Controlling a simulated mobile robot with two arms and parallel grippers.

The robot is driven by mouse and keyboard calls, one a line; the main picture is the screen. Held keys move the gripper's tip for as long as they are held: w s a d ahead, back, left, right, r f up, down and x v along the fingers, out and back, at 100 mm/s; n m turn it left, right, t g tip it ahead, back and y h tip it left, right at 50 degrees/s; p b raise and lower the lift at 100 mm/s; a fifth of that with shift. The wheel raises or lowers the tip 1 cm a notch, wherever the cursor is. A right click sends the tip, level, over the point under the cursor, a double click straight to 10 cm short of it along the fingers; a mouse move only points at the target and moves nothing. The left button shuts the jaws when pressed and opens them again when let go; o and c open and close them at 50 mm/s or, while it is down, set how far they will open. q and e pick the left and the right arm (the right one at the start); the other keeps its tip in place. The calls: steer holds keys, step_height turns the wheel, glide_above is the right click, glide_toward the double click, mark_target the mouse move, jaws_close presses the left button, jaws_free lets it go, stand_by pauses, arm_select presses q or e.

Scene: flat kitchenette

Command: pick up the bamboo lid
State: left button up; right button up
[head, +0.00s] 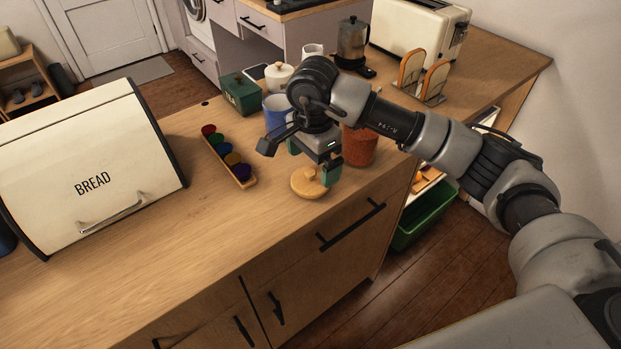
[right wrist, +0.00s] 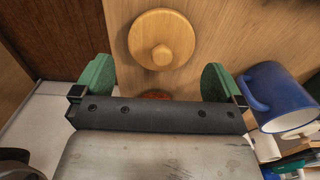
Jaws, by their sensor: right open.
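The bamboo lid (head: 308,183) is a round, light wooden disc with a small knob on top. It lies flat on the wooden counter near its front edge. My right gripper (head: 318,166) is just above it, pointing down, with its green fingers apart. In the right wrist view the lid (right wrist: 161,40) lies beyond the open fingertips (right wrist: 158,75), roughly centred between them, with nothing held. My left gripper is in neither view.
The counter in front of the bread box is clear.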

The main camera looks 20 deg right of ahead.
mark_target(312, 170)
step_height(312, 170, down, 5)
steer(key=shift+a+r+p, duration=0.1)
steer(key=shift+r+p, duration=0.05)
steer(key=shift+p, duration=0.4)
steer(key=shift+w, duration=0.1)
steer(key=c, duration=0.8)
steer(key=shift+r, duration=0.2)
